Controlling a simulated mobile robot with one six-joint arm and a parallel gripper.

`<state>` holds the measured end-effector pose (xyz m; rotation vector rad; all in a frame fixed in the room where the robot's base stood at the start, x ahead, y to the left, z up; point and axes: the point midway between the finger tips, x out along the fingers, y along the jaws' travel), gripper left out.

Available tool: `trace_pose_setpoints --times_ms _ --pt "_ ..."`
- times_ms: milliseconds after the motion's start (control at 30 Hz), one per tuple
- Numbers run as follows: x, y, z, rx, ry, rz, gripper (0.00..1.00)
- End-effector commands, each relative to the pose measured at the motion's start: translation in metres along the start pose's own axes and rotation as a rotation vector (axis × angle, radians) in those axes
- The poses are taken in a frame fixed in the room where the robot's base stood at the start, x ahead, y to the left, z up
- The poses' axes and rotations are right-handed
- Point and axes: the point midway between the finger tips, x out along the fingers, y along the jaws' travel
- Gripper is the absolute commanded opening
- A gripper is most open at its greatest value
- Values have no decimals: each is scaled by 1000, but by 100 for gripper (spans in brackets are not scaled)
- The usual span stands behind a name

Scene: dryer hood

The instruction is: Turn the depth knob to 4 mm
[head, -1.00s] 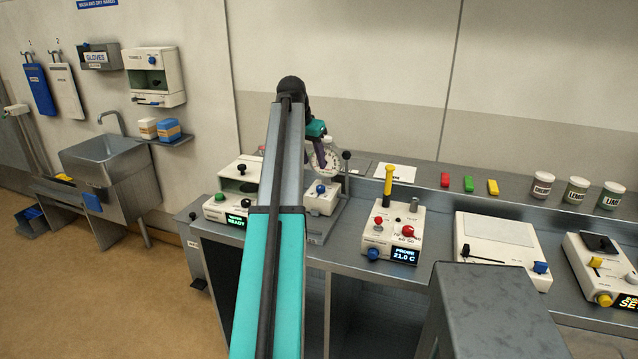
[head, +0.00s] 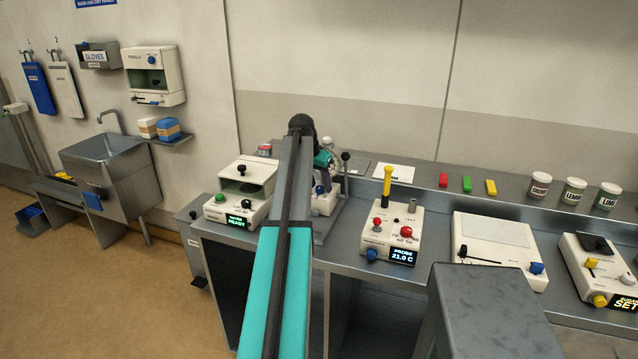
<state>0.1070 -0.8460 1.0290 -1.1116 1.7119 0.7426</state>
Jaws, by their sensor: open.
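The depth knob cannot be made out by its label. A dial-gauge instrument (head: 327,204) stands on the counter behind my arm, with a blue knob (head: 319,190) on its white body. Its round white dial (head: 336,162) shows only partly. My arm reaches forward over the counter and bends down at its far end. My gripper (head: 324,182) is small and dark, open, just above or in front of this instrument. Its fingertips are hard to see, and I cannot tell whether they touch anything.
A white unit reading READY (head: 238,205) stands left of my arm. A probe unit with red knobs (head: 392,232) stands to the right, then a flat white unit (head: 498,247) and another (head: 598,268). Several jars and coloured blocks line the back ledge. A grey block (head: 490,310) fills the front right.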

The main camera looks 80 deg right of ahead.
Motion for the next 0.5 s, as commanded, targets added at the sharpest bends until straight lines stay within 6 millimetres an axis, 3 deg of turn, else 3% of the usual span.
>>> trace_pose_setpoints --times_ms 367,500 --pt "4 0 0 -1 0 0 43" --pt "3 -1 1 -2 0 -1 23"
